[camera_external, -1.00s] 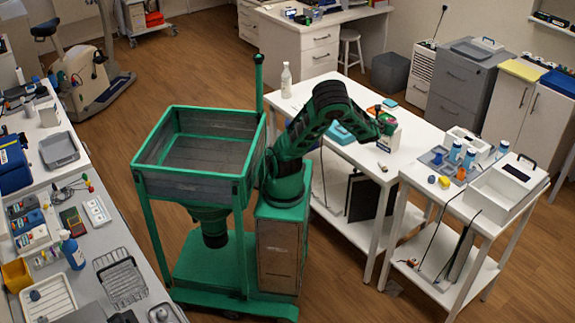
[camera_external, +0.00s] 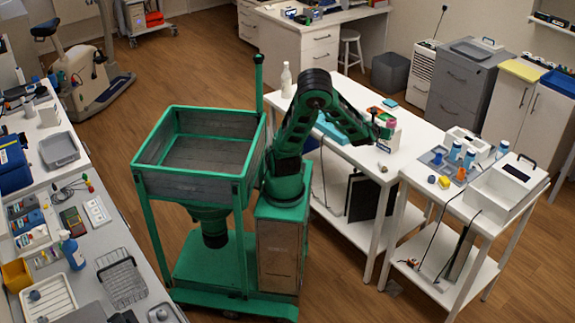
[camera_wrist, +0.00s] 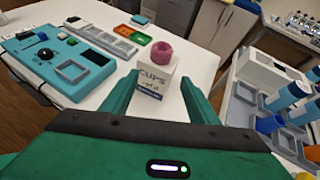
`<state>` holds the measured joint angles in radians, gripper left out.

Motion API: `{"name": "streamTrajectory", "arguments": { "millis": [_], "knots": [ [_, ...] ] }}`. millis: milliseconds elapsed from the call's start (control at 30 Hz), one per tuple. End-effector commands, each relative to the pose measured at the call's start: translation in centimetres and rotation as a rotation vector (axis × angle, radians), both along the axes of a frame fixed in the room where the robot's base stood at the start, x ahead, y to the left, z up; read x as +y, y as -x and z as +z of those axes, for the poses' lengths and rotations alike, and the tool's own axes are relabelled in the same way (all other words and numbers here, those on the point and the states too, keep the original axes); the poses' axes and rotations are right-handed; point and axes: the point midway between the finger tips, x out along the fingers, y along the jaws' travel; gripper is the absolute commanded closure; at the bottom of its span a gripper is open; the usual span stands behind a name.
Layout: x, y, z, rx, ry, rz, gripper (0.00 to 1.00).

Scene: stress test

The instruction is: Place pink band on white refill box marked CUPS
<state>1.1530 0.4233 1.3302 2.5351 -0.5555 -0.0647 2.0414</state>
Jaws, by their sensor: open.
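The pink band (camera_wrist: 160,52) lies on top of the white refill box marked CUPS (camera_wrist: 152,82) in the wrist view. The band looks like a thick ring and rests near the middle of the box top. In the external view the box (camera_external: 390,143) stands on the white table, with the pink band (camera_external: 391,123) on it. My gripper (camera_wrist: 158,88) is open, its two green fingers spread on either side of the box as seen from the wrist. Nothing is held between them. In the external view my gripper is just left of the band and partly hides the box.
A teal device (camera_wrist: 45,88) and a grey compartment tray (camera_wrist: 100,42) lie to the left on the table. Free tabletop lies around the box.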

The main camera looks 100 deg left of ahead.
Motion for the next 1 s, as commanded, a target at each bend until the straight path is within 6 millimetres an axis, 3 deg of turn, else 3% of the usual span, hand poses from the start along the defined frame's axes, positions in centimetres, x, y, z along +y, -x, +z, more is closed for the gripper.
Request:
{"name": "streamTrajectory", "arguments": {
  "millis": [67,200,300,400,567,700,833,1000],
  "knots": [
    [-1.2,0.5,-3.0,-0.034,0.13,0.05,0.46],
    [-6.3,1.8,-8.8,-0.115,0.445,0.2,0.46],
    [-11.3,3.1,-11.3,-0.163,0.671,0.338,0.46],
    [-16.7,4.6,-12.0,-0.19,0.868,0.482,0.46],
    [-24.8,8.0,-10.2,-0.205,1.097,0.706,0.46],
    [-30.3,12.0,-6.9,-0.207,1.204,0.88,0.46],
    [-33.6,16.4,-3.8,-0.226,1.219,1.016,0.46],
    [-35.6,21.2,-1.6,-0.284,1.17,1.13,0.46]
  ]
}}
